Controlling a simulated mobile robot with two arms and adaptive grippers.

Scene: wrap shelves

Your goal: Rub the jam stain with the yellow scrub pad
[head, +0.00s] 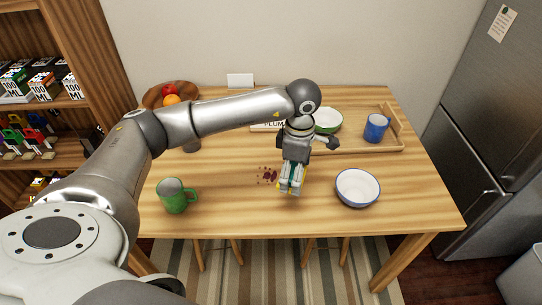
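The dark red jam stain (269,176) is a patch of blots and small spots on the wooden table (225,215), near its middle. My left gripper (291,189) points down at the table just right of the stain. Yellow edges of the scrub pad (280,187) show around its fingertips, low by the tabletop. The gripper hides most of the pad. I cannot tell whether the fingers are closed on it or whether the pad touches the table. My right gripper is not in view.
A green mug (174,196) stands left of the stain, and a blue-rimmed white bowl (357,188) stands to the right. Behind are a wooden tray (392,143) with a blue mug (376,127) and green bowl (328,120), and a fruit bowl (152,97). The front middle is clear.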

